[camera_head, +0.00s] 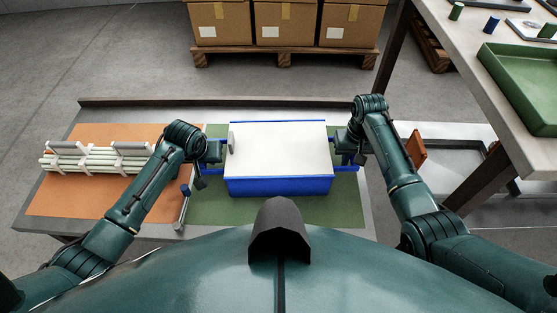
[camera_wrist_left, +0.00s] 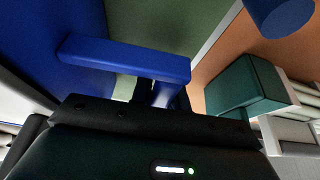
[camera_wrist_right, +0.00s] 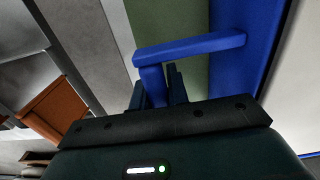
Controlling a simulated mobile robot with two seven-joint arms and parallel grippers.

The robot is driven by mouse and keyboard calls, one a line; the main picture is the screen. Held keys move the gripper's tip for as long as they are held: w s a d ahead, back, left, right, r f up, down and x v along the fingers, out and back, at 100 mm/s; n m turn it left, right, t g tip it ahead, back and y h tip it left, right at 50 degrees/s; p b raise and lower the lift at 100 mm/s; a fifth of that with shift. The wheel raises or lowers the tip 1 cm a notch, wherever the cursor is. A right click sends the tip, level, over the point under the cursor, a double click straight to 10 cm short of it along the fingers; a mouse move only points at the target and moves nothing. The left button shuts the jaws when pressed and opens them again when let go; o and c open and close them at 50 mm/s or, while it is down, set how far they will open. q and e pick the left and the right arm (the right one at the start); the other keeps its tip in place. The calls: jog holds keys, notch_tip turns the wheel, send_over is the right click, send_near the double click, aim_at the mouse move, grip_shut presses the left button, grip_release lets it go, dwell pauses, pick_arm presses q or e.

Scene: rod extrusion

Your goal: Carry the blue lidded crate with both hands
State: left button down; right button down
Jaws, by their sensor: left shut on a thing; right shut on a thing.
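The blue crate (camera_head: 278,187) with a white lid (camera_head: 280,148) is in the middle of the head view, over a green mat (camera_head: 345,211). I cannot tell whether it touches the mat. My left gripper (camera_head: 219,155) is at the crate's left side, shut on a blue handle (camera_wrist_left: 125,58). My right gripper (camera_head: 342,150) is at the right side, shut on the other blue handle (camera_wrist_right: 190,48). In both wrist views the fingers are partly hidden behind the handles and the gripper bodies.
An orange mat (camera_head: 70,197) at left bears a rack of pale rods (camera_head: 95,159). A side table with a green tray (camera_head: 515,85) stands at right. Boxes on a pallet (camera_head: 284,59) stand behind. A brown block (camera_head: 416,149) is beside my right arm.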

pick_arm(q)
jog(key=shift+r, duration=0.15)
pick_arm(e)
jog(key=shift+r, duration=0.15)
